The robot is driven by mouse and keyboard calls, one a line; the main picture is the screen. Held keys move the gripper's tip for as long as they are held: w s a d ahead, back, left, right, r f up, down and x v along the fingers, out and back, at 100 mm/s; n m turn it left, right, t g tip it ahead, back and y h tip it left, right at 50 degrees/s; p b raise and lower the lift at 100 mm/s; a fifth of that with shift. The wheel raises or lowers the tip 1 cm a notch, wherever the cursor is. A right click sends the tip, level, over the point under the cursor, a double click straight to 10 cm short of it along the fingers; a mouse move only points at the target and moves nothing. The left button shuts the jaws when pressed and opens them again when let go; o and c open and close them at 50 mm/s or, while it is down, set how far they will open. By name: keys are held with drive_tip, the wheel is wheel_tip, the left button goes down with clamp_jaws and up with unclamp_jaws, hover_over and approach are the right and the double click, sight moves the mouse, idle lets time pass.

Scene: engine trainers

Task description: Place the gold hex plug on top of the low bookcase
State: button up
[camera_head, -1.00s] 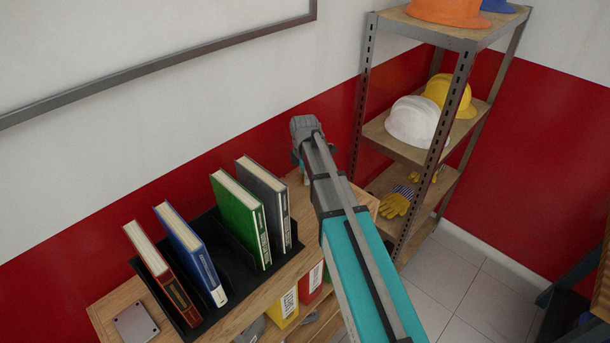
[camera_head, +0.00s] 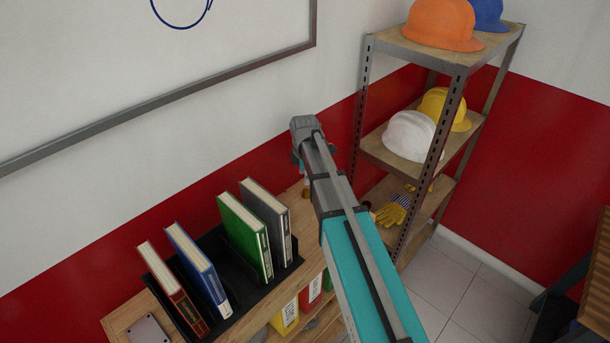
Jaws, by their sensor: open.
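The low bookcase (camera_head: 318,219) stands against the red wall, with a light wooden top. My gripper (camera_head: 305,178) is over the right part of that top, mostly hidden behind my own wrist and arm. Its jaws are open. A small gold-brown spot (camera_head: 306,193) shows just below the gripper, at the level of the bookcase top. It may be the gold hex plug, but it is too small and too covered to be sure. I cannot tell whether it touches the gripper.
A black book rack (camera_head: 232,262) with several books fills the left and middle of the bookcase top. A grey metal plate (camera_head: 148,330) lies at its left end. A metal shelf rack (camera_head: 440,130) with helmets and gloves stands to the right. A whiteboard (camera_head: 150,60) hangs above.

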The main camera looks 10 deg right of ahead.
sight(304, 191)
drive_tip(key=shift+r+p, duration=2.1)
drive_tip(key=shift+r, duration=0.35)
drive_tip(key=s+m, duration=1.8)
drive_tip(key=s, duration=0.2)
drive_tip(key=shift+s+d+m, duration=0.25)
drive_tip(key=shift+d+m, duration=0.15)
